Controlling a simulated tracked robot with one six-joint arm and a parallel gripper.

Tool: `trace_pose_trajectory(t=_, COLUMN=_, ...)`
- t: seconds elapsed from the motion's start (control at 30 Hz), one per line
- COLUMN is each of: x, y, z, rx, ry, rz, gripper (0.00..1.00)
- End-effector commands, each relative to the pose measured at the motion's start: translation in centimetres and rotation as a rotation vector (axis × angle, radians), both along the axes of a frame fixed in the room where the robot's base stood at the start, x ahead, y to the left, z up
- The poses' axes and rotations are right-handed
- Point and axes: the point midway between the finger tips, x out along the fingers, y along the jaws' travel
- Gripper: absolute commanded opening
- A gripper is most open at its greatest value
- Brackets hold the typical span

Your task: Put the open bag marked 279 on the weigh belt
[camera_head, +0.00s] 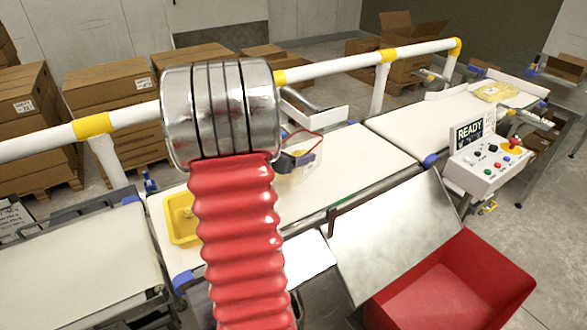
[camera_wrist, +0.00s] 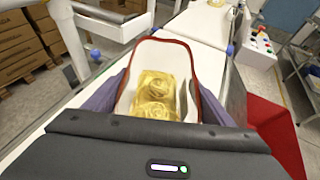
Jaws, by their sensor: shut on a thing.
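A clear open bag with a red rim and golden contents shows in the wrist view (camera_wrist: 155,85). No number on it can be read. My gripper (camera_wrist: 160,98) is shut on it, with one dark finger at each side. In the head view the bag (camera_head: 291,177) and my gripper (camera_head: 297,160) are partly hidden behind my arm. The bag is over the pale middle belt (camera_head: 350,150); I cannot tell whether it touches the belt. The frames do not label which belt is the weigh belt.
A yellow tray (camera_head: 180,218) lies at the middle belt's left end. A white and yellow guard rail (camera_head: 340,66) runs behind. A control box (camera_head: 487,165) with a READY screen (camera_head: 469,134) and a red bin (camera_head: 455,285) stand at right. A yellow packet (camera_head: 496,91) lies on the far belt.

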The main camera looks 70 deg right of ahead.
Motion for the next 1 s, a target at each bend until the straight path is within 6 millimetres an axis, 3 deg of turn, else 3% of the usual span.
trace_pose_trajectory(t=0.13, x=0.0, y=0.0, z=-1.5, rx=-0.001, ry=0.002, rz=-0.001, gripper=0.33)
trace_pose_trajectory(t=0.5, x=0.0, y=0.0, z=-1.8, rx=-0.002, ry=0.0, rz=0.0, gripper=0.33)
trace_pose_trajectory(t=0.8, x=0.0, y=0.0, z=-5.0, rx=0.0, ry=0.002, rz=0.001, gripper=0.33)
trace_pose_trajectory(t=1.0, x=0.0, y=0.0, z=-5.3, rx=-0.003, ry=-0.001, rz=-0.001, gripper=0.33)
